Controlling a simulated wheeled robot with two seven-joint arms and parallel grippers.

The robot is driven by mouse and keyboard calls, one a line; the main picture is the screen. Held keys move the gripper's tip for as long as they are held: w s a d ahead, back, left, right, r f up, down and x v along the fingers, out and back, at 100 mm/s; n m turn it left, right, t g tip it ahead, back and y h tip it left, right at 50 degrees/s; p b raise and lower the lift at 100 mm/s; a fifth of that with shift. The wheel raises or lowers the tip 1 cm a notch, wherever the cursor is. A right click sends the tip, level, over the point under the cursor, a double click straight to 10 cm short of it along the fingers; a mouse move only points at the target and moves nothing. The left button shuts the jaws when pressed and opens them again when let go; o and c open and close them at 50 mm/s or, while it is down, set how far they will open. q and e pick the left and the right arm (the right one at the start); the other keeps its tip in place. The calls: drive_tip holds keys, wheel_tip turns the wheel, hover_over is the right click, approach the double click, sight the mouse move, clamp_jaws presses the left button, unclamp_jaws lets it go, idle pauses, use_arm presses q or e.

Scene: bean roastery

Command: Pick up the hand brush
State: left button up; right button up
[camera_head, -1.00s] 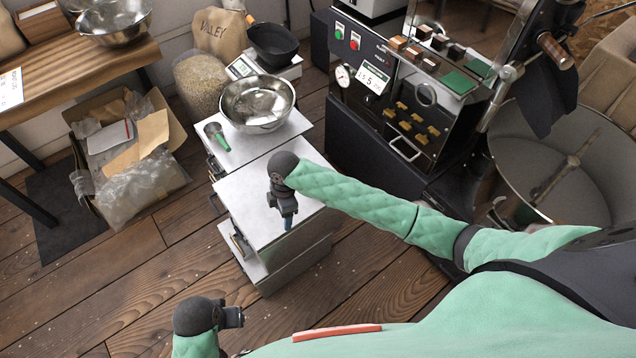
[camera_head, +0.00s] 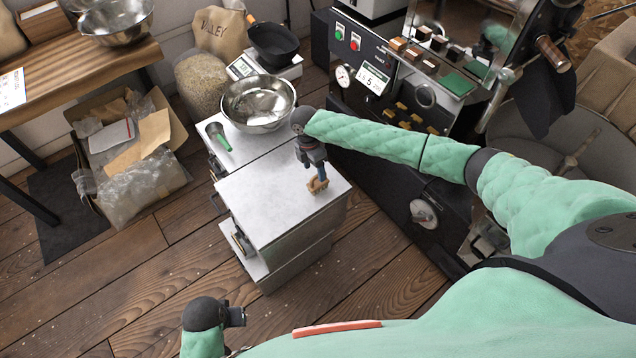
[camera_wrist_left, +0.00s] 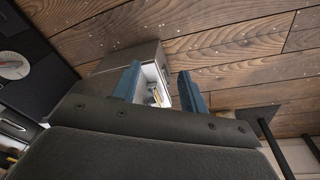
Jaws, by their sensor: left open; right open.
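A small tan-brown object that looks like the hand brush (camera_head: 317,185) is on the grey cabinet top (camera_head: 262,205), near its right edge. My right gripper (camera_head: 316,176) points down at it with blue fingers, open. The fingers overlap the brush in the picture; whether they are around it or just above it I cannot tell. My left gripper (camera_head: 238,317) is low at the front, away from the cabinet; in the left wrist view its two blue fingers (camera_wrist_left: 158,84) are apart, with nothing held.
A green-handled tool (camera_head: 219,137) and a metal bowl (camera_head: 258,102) are at the cabinet's back part. A scale (camera_head: 243,67) stands behind. The black roaster (camera_head: 400,110) is close on the right. A cardboard box (camera_head: 135,150) sits on the floor at left.

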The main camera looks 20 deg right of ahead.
sight(317, 182)
drive_tip(key=f, duration=0.1)
drive_tip(key=f+p, duration=0.1)
drive_tip(key=f, duration=0.2)
drive_tip(key=shift+s+d+f+p, duration=0.1)
drive_tip(key=shift+s+d+p, duration=0.1)
drive_tip(key=shift+s+p, duration=0.2)
drive_tip(key=shift+f, duration=0.45)
use_arm(q)
wheel_tip(317, 182, down, 8)
drive_tip(key=shift+a, duration=0.2)
drive_tip(key=shift+s+f, duration=0.1)
use_arm(e)
drive_tip(key=shift+c, duration=0.5)
drive_tip(key=c, duration=1.1)
